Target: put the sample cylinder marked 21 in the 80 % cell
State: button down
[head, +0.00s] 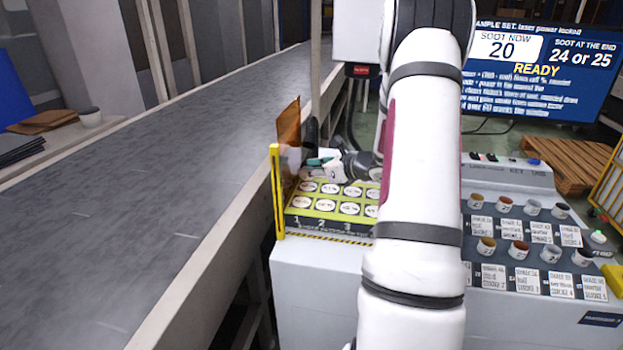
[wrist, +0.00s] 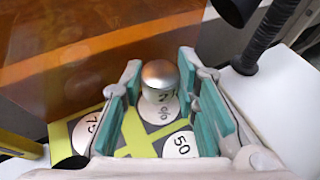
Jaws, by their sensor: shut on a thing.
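My gripper (wrist: 160,88) has its teal-padded fingers closed on a small metallic cylinder (wrist: 161,74) with a rounded, shiny top. A dark mark shows low on its side, but I cannot read a number. The cylinder is upright over a white disc (wrist: 157,111) whose label is partly hidden except for a % sign. I cannot tell whether it touches the disc. In the head view my gripper (head: 322,168) is at the back left of the yellow-green cell board (head: 297,222); the cylinder cannot be made out there. I cannot identify the 80 % cell.
An orange clear panel (head: 288,135) stands behind and left of the board, with a yellow post (head: 277,190). A dark nozzle-like part (wrist: 238,8) is close at right. Labelled cups (head: 518,248) stand on the right bench. A screen (head: 530,60) reads soot 20, READY.

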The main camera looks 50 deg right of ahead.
jog(key=shift+f, duration=1.3)
jog(key=shift+f+b, duration=0.1)
jog(key=shift+b, duration=0.2)
jog(key=c, duration=1.2)
grip_release()
jog(key=shift+s+r, duration=0.15)
jog(key=shift+r, duration=0.05)
jog(key=p+v, duration=0.1)
jog(key=v, duration=1)
jog(key=shift+s+r+p, duration=0.15)
jog(key=shift+s+p, duration=0.15)
jog(key=shift+p, duration=0.05)
